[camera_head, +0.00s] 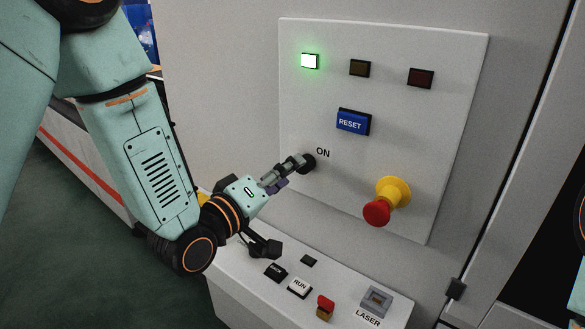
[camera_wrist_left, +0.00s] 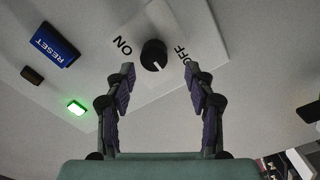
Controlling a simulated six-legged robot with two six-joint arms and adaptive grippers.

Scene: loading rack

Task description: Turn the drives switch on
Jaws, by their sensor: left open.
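The drives switch is a round black knob (camera_head: 309,163) on the pale upright panel, with ON printed by it in the head view. In the left wrist view the knob (camera_wrist_left: 154,54) sits between the ON and OFF labels, and a pale mark on it points down in the picture, at neither label clearly. My left gripper (camera_head: 295,169) is at the knob and partly hides it and the OFF label in the head view. In the left wrist view my left gripper (camera_wrist_left: 159,69) is open, its fingertips either side below the knob, with nothing between them. My right gripper is out of view.
The panel (camera_head: 445,120) carries a lit green lamp (camera_head: 310,61), two dark lamps, a blue RESET button (camera_head: 352,122) and a red emergency knob (camera_head: 377,213) on a yellow base. A sloped console (camera_head: 240,285) below holds several buttons and a LASER switch (camera_head: 376,300).

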